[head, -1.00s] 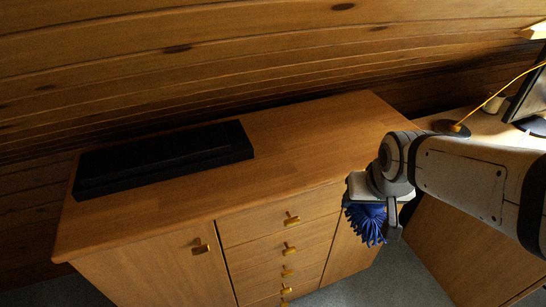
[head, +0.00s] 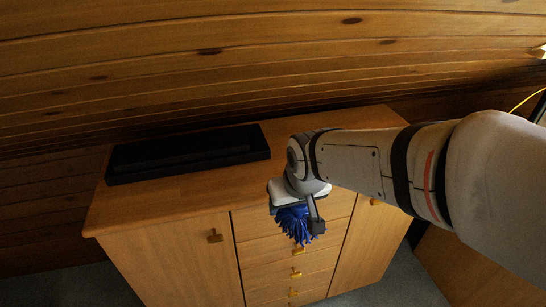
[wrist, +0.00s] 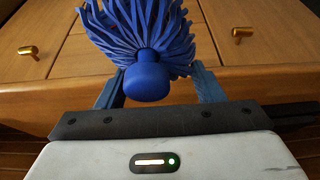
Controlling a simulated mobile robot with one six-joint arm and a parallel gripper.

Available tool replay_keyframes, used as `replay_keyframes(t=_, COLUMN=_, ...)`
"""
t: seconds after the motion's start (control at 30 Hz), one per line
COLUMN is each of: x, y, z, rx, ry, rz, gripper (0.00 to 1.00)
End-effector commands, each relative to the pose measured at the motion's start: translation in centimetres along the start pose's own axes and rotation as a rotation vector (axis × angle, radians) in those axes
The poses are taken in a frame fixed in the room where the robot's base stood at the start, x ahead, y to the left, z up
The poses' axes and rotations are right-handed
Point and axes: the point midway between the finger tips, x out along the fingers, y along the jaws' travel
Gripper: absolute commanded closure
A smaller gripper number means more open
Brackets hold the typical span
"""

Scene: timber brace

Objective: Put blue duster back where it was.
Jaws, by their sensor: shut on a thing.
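The blue duster (head: 294,225) has a head of many strands and hangs below my gripper (head: 312,222) in front of the wooden cabinet's drawers. In the wrist view the duster's round blue knob (wrist: 147,82) sits between the two fingers of my gripper (wrist: 158,84), with the strands fanning out beyond. My gripper is shut on the duster. The fingertips are partly hidden behind the knob and strands.
The wooden cabinet (head: 180,203) has drawers in the middle and a door on each side, with brass knobs. A long black box (head: 187,154) lies at the back left of its top. A plank wall (head: 270,60) stands behind. The front left of the top is clear.

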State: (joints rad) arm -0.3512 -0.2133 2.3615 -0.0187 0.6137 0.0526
Motion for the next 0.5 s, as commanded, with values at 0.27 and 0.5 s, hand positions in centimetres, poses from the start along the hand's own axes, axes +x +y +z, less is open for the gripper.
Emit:
replay_keyframes(t=0.27, x=0.0, y=0.5, z=-0.1, rx=0.011, ry=0.000, rz=0.005, gripper=0.60)
replay_keyframes(t=0.5, x=1.4, y=0.6, z=-3.4, rx=0.014, ry=-0.003, rz=0.006, gripper=0.60)
